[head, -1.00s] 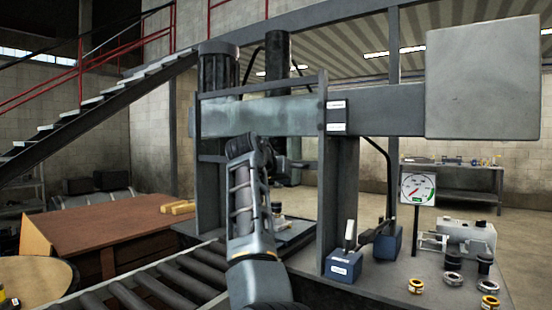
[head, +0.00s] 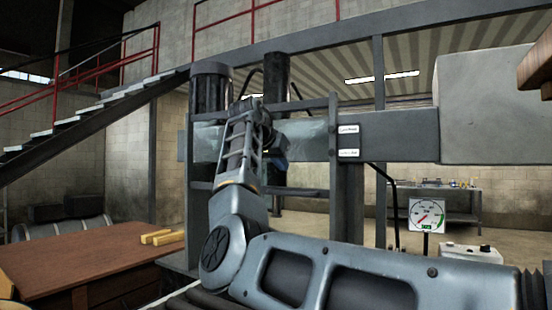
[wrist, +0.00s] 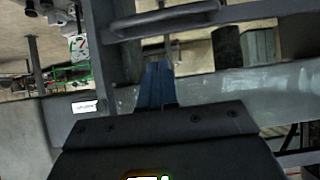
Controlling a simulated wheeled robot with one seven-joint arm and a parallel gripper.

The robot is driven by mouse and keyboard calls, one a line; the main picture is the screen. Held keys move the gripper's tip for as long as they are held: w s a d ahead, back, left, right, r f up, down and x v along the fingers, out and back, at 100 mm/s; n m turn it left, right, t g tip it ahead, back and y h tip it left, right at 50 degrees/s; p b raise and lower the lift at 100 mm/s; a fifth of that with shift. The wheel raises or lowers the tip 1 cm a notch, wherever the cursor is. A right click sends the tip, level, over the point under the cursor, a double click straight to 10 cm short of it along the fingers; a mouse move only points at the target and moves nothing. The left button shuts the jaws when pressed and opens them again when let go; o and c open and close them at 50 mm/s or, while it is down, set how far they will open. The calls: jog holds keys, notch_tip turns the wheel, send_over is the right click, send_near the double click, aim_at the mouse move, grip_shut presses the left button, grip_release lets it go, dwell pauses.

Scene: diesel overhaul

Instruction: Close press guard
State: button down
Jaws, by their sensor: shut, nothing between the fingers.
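The press (head: 405,135) fills the middle of the head view, with a dark upright frame (head: 333,150) on its near side. This frame looks like the guard; its exact position is hard to read. In the wrist view, a dark loop handle (wrist: 165,20) on a grey rail lies across the top, beyond my fingertips. My gripper (wrist: 158,66) is shut and empty, its fingers against the view of the press beam (wrist: 210,92). Contact with the handle does not show.
A pressure gauge (head: 427,215) stands at right, near a white box (head: 470,254). A brown table (head: 85,262) with yellow blocks (head: 162,238) is at left. A brown wooden edge (head: 535,68) juts in at upper right. Stairs rise behind at left.

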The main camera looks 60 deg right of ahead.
jog(key=shift+w+d+f, duration=0.1)
jog(key=shift+d+f, duration=0.65)
jog(key=shift+f, duration=0.3)
jog(key=shift+s+d+f, duration=0.1)
jog(key=shift+d+f, duration=0.6)
jog(key=shift+f, duration=0.4)
jog(key=shift+w+d+f, duration=0.1)
jog(key=shift+d+f, duration=0.65)
jog(key=shift+f, duration=0.3)
notch_tip(320, 180, down, 31)
jog(key=b, duration=0.6)
